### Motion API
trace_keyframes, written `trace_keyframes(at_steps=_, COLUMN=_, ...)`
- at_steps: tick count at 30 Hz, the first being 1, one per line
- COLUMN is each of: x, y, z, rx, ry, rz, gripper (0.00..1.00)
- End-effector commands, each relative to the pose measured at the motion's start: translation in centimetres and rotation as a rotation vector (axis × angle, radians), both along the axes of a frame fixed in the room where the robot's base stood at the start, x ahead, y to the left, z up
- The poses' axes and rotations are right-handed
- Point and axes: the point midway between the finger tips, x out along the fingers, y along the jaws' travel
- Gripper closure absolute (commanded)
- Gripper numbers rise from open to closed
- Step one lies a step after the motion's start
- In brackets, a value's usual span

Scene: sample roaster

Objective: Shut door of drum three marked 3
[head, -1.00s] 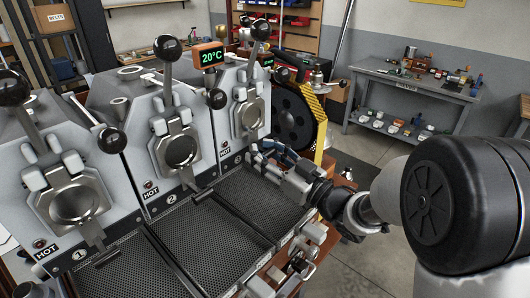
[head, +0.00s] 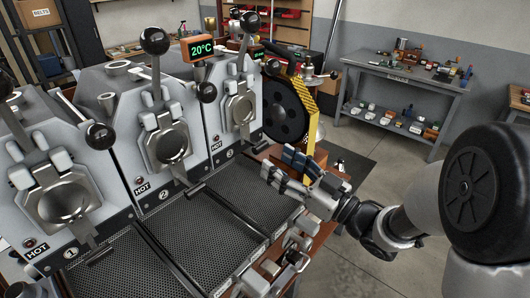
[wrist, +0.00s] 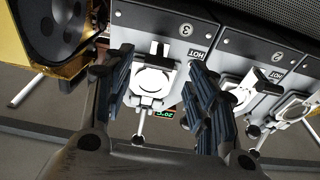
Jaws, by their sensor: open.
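Drum three (head: 226,135) is the farthest of the grey drums in the head view, with the number 3 low on its front. Its door (head: 240,108) is a round metal disc in a pale frame; I cannot tell whether it is fully shut. In the wrist view drum three appears upside down, and its door (wrist: 153,82) shows between my fingers. My gripper (head: 276,172) is open and empty, in front and to the right of drum three, apart from the door. In the wrist view its dark fingers (wrist: 160,85) stand wide apart.
Drum two (head: 165,145) and drum one (head: 63,200) stand to the left, with ball-ended levers. Perforated trays (head: 235,205) lie below the drums. A black wheel with a yellow guard (head: 303,100) is just right of drum three. A grey workbench (head: 405,72) stands behind.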

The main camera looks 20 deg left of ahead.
Motion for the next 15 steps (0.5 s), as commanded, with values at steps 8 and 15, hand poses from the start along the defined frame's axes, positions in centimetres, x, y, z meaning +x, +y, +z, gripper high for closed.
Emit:
trace_keyframes(at_steps=8, x=-1.3, y=-3.3, z=-0.6, rx=-0.001, ry=0.001, rz=-0.002, gripper=0.48)
trace_keyframes(at_steps=15, x=-1.5, y=-3.6, z=-0.7, rx=0.0, ry=0.0, rz=0.0, gripper=0.48)
